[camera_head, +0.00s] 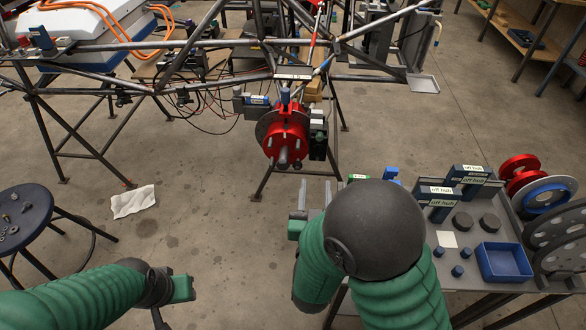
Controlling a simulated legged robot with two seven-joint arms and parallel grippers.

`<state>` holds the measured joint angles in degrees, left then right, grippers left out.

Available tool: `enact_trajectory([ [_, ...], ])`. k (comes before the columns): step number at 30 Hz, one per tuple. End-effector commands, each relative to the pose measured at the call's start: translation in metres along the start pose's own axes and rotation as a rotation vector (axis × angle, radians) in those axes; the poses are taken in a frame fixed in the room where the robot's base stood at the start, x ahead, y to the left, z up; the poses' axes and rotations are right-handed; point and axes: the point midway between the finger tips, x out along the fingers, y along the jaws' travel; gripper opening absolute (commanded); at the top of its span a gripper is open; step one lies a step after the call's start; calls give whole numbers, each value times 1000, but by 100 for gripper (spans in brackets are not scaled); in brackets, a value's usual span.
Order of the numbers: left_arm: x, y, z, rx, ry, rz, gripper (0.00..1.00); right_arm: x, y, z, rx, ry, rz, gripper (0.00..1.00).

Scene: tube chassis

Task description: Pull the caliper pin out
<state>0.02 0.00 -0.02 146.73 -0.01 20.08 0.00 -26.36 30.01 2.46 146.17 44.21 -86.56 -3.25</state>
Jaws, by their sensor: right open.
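A red hub (285,137) with a grey disc (262,124) behind it is mounted on the tube chassis (150,45). A dark caliper-like block (318,136) sits at the hub's right side. The caliper pin is too small to make out. My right gripper (315,187) is open, its two grey fingers pointing up and away, below and apart from the hub. Nothing shows between the fingers, and my forearm hides part of the gripper. My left gripper (180,289) is low at the left, far from the hub, and its fingers are not clear.
A grey workbench (463,270) at right holds a blue tray (504,262), labelled dark blocks, black round parts and several discs. A dark stool (22,218) stands at left. A white cloth (132,201) lies on the floor. Open floor lies between stool and bench.

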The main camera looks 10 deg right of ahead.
Motion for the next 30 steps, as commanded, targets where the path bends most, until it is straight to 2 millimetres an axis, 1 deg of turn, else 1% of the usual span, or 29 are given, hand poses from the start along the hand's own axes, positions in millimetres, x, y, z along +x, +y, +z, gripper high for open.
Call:
enact_trajectory([
  [1, 4, 0, 0, 1, 1, 0, 36, 0, 2, 1, -4, 19, 7, 41],
  [2, 3, 0, 0, 1, 2, 0, 36, 2, 2, -1, -5, 26, 9, 41],
  [5, 2, 0, 0, 1, 2, 0, 36, 13, 3, -4, -3, 29, 11, 41],
  [8, 5, 0, 0, 1, 2, 0, 36, 34, 3, -5, -3, 31, 13, 41],
  [18, 18, 0, 4, 1, 1, 0, 36, 123, 2, -6, -5, 31, 10, 41],
  [21, 21, 0, 4, 0, 1, 0, 36, 144, 3, -8, -5, 30, 10, 41],
  [25, 23, 0, 5, 0, 1, 0, 36, 161, 3, -9, -6, 29, 9, 41],
  [30, 23, 0, 5, 1, 1, 0, 36, 167, 2, -10, -6, 28, 7, 41],
])
